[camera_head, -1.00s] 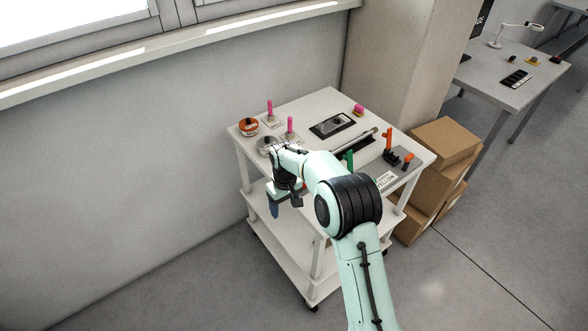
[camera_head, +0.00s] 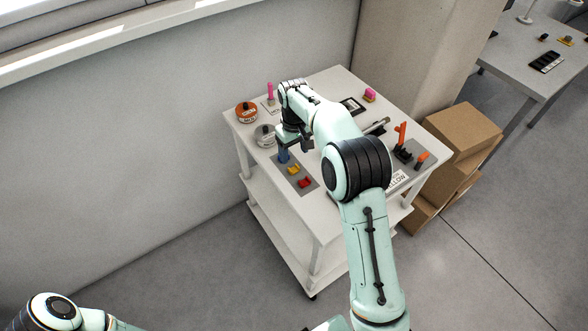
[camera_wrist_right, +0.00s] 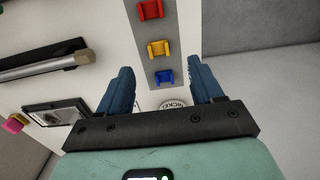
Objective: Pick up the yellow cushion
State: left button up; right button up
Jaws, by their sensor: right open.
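The yellow cushion (camera_head: 293,170) is a small block on a grey strip on the cart top, beside a red cushion (camera_head: 305,182). In the right wrist view the yellow cushion (camera_wrist_right: 159,48) lies between the red cushion (camera_wrist_right: 150,9) and a blue cushion (camera_wrist_right: 164,76). My right gripper (camera_head: 283,156) is above the cart top near the strip's far end. Its blue fingers (camera_wrist_right: 161,75) are open and empty, apart on either side of the row, with the blue cushion showing between them. My left gripper is out of view.
The white cart (camera_head: 320,215) carries an orange round tin (camera_head: 246,113), a grey round tin (camera_head: 265,136), a pink peg (camera_head: 270,92) and orange tools (camera_head: 401,134). Cardboard boxes (camera_head: 462,130) stand right of the cart. A wall runs behind it.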

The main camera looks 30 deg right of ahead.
aim_at(294, 169)
jog(key=f, duration=0.5)
jog(key=w+f, duration=0.1)
jog(key=f, duration=0.2)
jog(key=shift+d+f, duration=0.2)
jog(key=shift+f, duration=0.05)
jog(key=shift+s, duration=0.1)
jog(key=c, duration=1.1)
